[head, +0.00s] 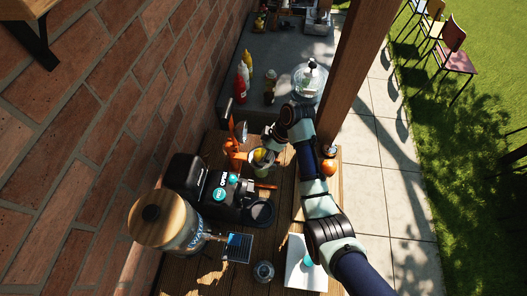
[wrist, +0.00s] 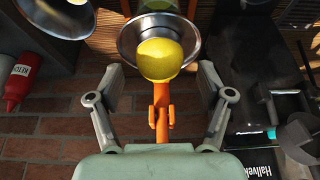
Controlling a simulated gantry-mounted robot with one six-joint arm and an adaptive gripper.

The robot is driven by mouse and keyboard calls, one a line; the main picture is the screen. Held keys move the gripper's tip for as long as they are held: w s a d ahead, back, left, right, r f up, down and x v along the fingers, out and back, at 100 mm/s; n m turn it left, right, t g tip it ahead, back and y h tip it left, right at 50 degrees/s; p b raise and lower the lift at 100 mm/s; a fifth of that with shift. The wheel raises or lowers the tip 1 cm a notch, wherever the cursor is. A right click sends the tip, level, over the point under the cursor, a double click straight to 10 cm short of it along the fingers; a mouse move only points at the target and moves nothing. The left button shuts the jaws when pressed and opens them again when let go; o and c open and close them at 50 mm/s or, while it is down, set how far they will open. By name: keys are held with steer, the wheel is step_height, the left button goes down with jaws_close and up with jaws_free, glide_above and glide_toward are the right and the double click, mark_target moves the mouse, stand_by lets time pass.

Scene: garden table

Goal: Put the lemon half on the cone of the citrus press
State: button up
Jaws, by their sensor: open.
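The lemon half (wrist: 160,60) is a rounded yellow piece in the middle of the wrist view, in front of or over a round metal bowl (wrist: 132,38); contact with a cone cannot be told. It also shows as a small yellow spot in the head view (head: 260,155). The citrus press (head: 234,143) has orange parts and stands on the wooden table; an orange part (wrist: 162,112) shows below the lemon in the wrist view. My gripper (wrist: 160,88) is open, its fingers apart on either side, with the lemon half just beyond their tips. The cone is hidden.
A black machine (head: 222,185) stands close by the press, and a wooden-lidded jar (head: 155,217) is nearer. An orange round thing (head: 328,168) lies to the right. Red and yellow bottles (head: 243,75) stand on the grey counter, and a brick wall (head: 110,90) borders the left.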

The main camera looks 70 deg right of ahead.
steer(key=p+v, duration=0.3)
steer(key=v, duration=0.8)
steer(key=shift+f, duration=0.1)
